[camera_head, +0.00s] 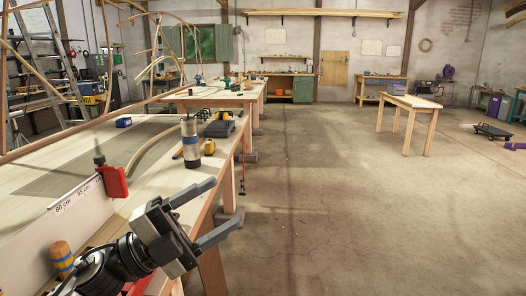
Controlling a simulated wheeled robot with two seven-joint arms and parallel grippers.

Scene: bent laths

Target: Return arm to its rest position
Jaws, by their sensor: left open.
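My left gripper (207,214) reaches in from the bottom left, over the near right edge of the long workbench (150,187). Its two fingers are spread apart and nothing is between them. A bent lath (150,147) curves up from the bench top behind the red clamp. Other curved laths (158,38) rise at the back left. My right gripper does not show.
On the bench are a red clamp (113,180) on a white measuring board (70,225), a metal canister (190,143), a yellow tape measure (209,147) and a wooden-handled tool (62,257). A small table (410,102) stands right. The floor (350,210) between is clear.

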